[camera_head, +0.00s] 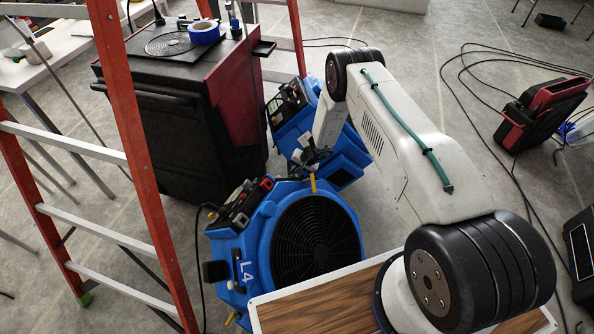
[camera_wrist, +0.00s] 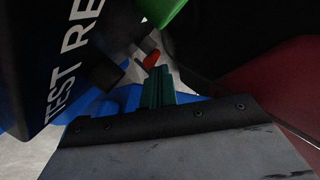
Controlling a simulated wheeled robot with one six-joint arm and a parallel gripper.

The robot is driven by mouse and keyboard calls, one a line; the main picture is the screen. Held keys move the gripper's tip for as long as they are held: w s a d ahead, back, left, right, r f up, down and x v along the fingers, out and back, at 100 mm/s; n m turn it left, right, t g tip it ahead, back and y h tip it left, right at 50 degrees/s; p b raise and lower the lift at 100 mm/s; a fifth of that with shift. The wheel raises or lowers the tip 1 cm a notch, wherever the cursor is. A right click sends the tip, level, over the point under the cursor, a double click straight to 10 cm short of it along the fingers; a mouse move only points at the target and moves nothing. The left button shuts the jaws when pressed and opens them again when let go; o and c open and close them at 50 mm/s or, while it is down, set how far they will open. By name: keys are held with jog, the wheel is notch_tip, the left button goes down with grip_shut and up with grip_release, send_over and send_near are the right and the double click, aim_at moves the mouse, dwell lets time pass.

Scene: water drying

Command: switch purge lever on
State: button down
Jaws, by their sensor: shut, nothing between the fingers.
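My gripper (camera_wrist: 157,88) shows in the wrist view with its green fingers together and nothing between them. A small red piece (camera_wrist: 152,59) shows just beyond the fingertips; it may be the purge lever's tip, but I cannot tell, nor whether the fingers touch it. A dark panel with white lettering (camera_wrist: 75,60) lies close on the left. In the head view my arm reaches down to the rear blue machine (camera_head: 345,172), which has a dark control panel (camera_head: 287,103). My fingertips are hard to make out there.
A blue fan unit marked L4 (camera_head: 233,251) stands in front. A black and red cabinet (camera_head: 180,125) is behind left, with an orange ladder (camera_head: 135,140) beside it. A red and black case (camera_head: 540,113) and cables lie on the right floor. A green piece (camera_wrist: 160,10) shows near the wrist camera.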

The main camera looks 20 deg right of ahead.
jog(key=shift+s+a+r, duration=0.1)
jog(key=shift+a, duration=0.4)
jog(key=shift+a+r, duration=0.15)
jog(key=shift+a, duration=0.9)
jog(key=shift+r, duration=0.1)
jog(key=shift+r, duration=0.75)
